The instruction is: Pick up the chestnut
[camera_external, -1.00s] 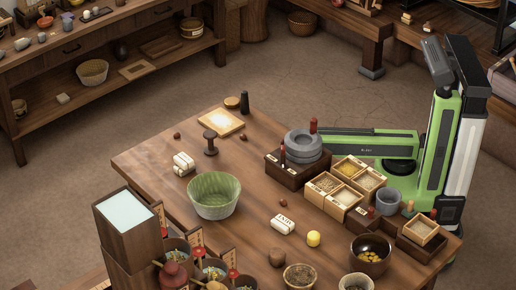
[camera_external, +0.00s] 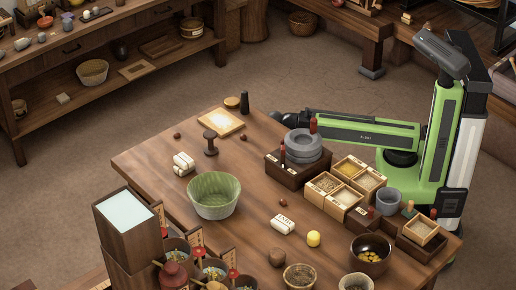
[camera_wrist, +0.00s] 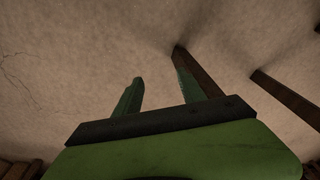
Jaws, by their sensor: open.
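Small round brown nuts that look like chestnuts lie on the wooden table: one at the back left (camera_external: 177,136), one right of the dark spool-shaped stand (camera_external: 243,137), and one near the middle (camera_external: 283,202). My gripper (camera_external: 276,119) is at the end of my outstretched arm, beyond the stacked grey stones, small and dark in the external view. It is apart from all of the nuts. In the wrist view my gripper (camera_wrist: 160,72) has two spread green fingers with nothing between them. No nut shows there, only floor and dark wooden legs.
The stacked grey quern stones (camera_external: 303,147) on a dark box stand close to my arm. Compartment boxes (camera_external: 345,182), a green bowl (camera_external: 214,195), a white labelled bundle (camera_external: 283,226) and a yellow ball (camera_external: 313,239) are on the table. Bare tabletop lies around the nuts.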

